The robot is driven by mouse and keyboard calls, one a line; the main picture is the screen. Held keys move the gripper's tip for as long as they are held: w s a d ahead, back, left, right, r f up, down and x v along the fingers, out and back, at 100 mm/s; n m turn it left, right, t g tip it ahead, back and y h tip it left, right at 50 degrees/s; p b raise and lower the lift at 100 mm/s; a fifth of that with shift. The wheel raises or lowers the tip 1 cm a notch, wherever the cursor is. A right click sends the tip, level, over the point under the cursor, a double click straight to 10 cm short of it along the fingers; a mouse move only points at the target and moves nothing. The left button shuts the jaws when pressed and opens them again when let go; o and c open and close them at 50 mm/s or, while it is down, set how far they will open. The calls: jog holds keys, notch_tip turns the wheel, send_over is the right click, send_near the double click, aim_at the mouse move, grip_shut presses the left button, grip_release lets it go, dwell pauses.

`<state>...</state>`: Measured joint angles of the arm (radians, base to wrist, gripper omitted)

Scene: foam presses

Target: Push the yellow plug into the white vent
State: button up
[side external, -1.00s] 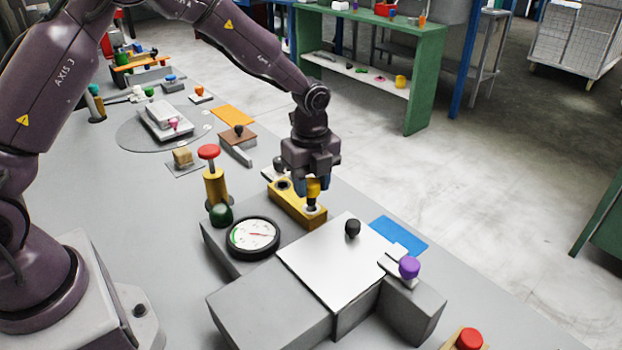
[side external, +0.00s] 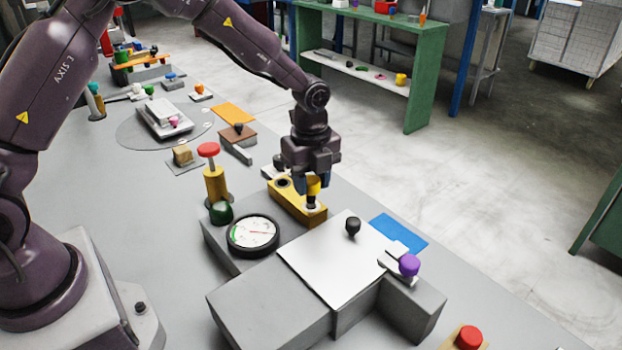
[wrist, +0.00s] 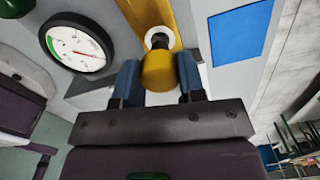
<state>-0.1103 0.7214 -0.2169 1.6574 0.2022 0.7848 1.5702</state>
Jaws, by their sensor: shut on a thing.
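The yellow plug (side external: 313,186) is upright between the blue fingers of my gripper (side external: 314,182), which is shut on it. In the wrist view the plug (wrist: 159,72) sits between both fingertips of the gripper (wrist: 158,88). A dark lower part shows under its yellow head. The white vent (side external: 311,207) is a pale ring on top of a yellow block (side external: 286,199), directly below the plug. In the wrist view the vent (wrist: 151,36) shows just beyond the plug, with a dark centre. I cannot tell how deep the plug's lower end is in the ring.
A round gauge (side external: 253,235) lies left of the yellow block. A red-topped yellow post (side external: 208,151) and a green knob (side external: 221,212) stand near it. A white plate with a black knob (side external: 353,226) and a purple knob (side external: 409,264) lie in front. A blue sheet (side external: 400,234) lies right.

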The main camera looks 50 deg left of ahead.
aim_at(311, 201)
jog(key=shift+f, duration=1.9)
jog(key=o, duration=1.1)
notch_tip(311, 201, up, 13)
jog(key=shift+f, duration=0.1)
